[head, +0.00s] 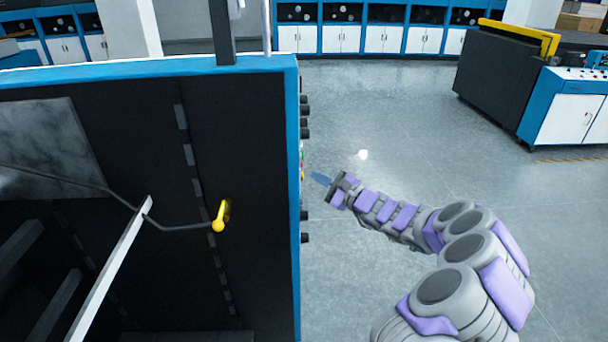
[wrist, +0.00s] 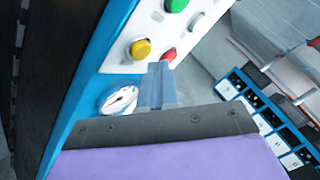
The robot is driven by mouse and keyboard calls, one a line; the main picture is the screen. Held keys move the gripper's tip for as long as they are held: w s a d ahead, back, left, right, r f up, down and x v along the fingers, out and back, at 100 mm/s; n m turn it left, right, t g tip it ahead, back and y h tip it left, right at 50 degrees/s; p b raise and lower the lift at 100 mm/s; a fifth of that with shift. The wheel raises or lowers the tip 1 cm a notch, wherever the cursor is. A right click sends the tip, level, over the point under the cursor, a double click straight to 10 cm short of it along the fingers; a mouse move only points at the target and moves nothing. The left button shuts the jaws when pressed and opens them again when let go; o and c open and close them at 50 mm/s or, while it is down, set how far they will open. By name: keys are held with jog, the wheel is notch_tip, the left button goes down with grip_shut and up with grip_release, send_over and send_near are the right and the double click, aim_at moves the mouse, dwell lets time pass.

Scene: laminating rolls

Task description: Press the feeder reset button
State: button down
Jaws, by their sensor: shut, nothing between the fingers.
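In the wrist view, a white control panel (wrist: 118,58) on the blue machine carries a green button (wrist: 175,4), a yellow button (wrist: 140,48), a red button (wrist: 168,54) and a grey knob or button (wrist: 197,21). No label is readable, so I cannot tell which is the feeder reset button. My gripper (wrist: 157,68) is shut and empty. Its tip overlaps the lower edge of the red button in this view; contact cannot be told. In the head view, my gripper (head: 320,178) is just right of the machine's side, where the buttons show edge-on.
The machine's blue edge (head: 291,130) and dark face fill the left. A yellow handle (head: 219,217) sits on that face. A round white fitting (wrist: 118,100) is below the buttons. Grey floor (head: 400,110) is open to the right. Another blue-and-white machine (head: 568,105) stands far right.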

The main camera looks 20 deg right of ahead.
jog(key=shift+d, duration=0.1)
jog(key=d+p, duration=0.1)
jog(key=d, duration=0.1)
jog(key=s+d+p, duration=0.1)
jog(key=d, duration=0.1)
jog(key=shift+s+d, duration=0.2)
jog(key=shift+d, duration=0.15)
dwell(0.3)
dwell(0.5)
